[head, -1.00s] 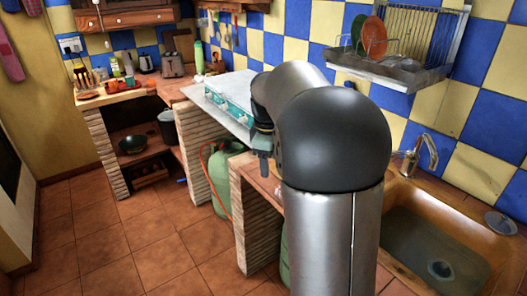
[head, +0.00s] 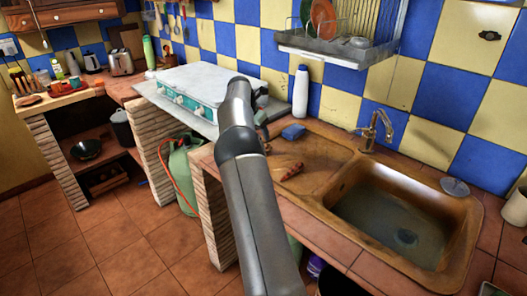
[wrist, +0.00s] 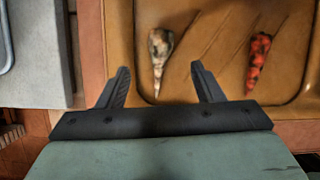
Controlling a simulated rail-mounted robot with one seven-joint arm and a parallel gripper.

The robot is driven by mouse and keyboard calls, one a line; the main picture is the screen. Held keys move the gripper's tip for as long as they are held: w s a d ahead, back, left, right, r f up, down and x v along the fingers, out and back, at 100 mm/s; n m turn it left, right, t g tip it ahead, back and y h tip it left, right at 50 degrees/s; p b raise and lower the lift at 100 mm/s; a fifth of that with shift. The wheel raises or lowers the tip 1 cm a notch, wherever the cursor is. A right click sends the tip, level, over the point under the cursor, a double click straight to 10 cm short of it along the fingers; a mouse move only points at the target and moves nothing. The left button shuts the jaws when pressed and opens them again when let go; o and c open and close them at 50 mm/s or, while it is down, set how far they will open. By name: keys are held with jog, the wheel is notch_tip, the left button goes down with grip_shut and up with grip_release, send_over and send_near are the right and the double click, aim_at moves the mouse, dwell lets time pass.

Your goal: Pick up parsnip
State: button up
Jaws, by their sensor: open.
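The parsnip (wrist: 159,46), pale and mottled with a narrow tip, lies on the brown sink's drainboard (wrist: 205,15) in the wrist view. Its tip points down toward my gripper (wrist: 160,68), between the lines of the two fingers. The fingers are wide apart with nothing gripped. I cannot tell the height of the fingers above the parsnip. In the head view my arm largely covers the gripper and I cannot make out the parsnip clearly. The drainboard (head: 325,160) shows right of my arm there.
A red-orange carrot-like vegetable (wrist: 259,60) lies right of the parsnip; it also shows in the head view (head: 288,171). A blue sponge (head: 293,132) and white bottle (head: 300,92) stand behind. The sink basin (head: 395,215) is right, the stove (head: 205,88) left.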

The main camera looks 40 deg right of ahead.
jog(key=p+x, duration=0.1)
jog(key=x, duration=0.8)
jog(key=shift+s, duration=0.15)
jog(key=shift+a, duration=0.1)
jog(key=c, duration=1.1)
